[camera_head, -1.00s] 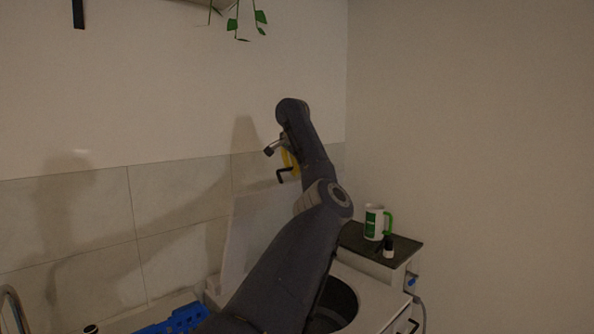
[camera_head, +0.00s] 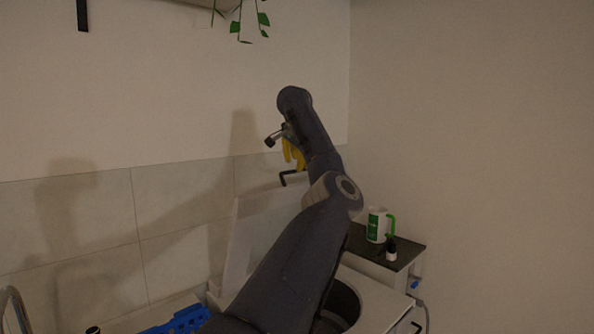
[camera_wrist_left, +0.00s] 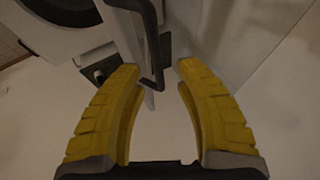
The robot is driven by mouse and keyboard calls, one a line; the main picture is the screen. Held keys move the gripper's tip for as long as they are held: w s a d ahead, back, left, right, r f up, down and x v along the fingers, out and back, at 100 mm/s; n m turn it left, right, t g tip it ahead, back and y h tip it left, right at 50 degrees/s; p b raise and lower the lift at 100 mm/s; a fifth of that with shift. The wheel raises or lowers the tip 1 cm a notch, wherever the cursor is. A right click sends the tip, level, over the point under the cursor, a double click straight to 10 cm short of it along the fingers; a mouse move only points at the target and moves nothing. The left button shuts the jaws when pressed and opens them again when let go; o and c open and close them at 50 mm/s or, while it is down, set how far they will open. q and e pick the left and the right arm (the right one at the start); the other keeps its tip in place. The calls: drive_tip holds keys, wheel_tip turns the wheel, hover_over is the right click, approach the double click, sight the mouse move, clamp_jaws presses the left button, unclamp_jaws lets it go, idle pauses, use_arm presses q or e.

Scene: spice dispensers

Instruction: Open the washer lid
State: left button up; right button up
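The washer lid (camera_head: 238,245) is a pale panel standing raised behind my left arm, partly hidden by it. A dark bent handle (camera_head: 290,180) shows near its upper edge. The washer's round drum opening (camera_head: 345,303) is uncovered below, partly behind my arm. My left gripper (camera_head: 293,157), with yellow fingers, is just above the handle. In the left wrist view its two fingers (camera_wrist_left: 158,72) are spread wide with nothing clamped. There the dark handle (camera_wrist_left: 157,50) lies beyond and between the fingertips, and I see no contact. My right gripper is not in view.
A white and green mug (camera_head: 377,226) and a small dark-capped bottle (camera_head: 391,252) stand on the dark countertop (camera_head: 364,243) right of the washer. A blue perforated item (camera_head: 185,321) lies at the lower left. Tiled wall is close behind; plant leaves hang above.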

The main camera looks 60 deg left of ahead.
use_arm(q)
drive_tip(key=v, duration=0.7)
drive_tip(key=shift+r, duration=0.15)
drive_tip(key=shift+s+d, duration=0.1)
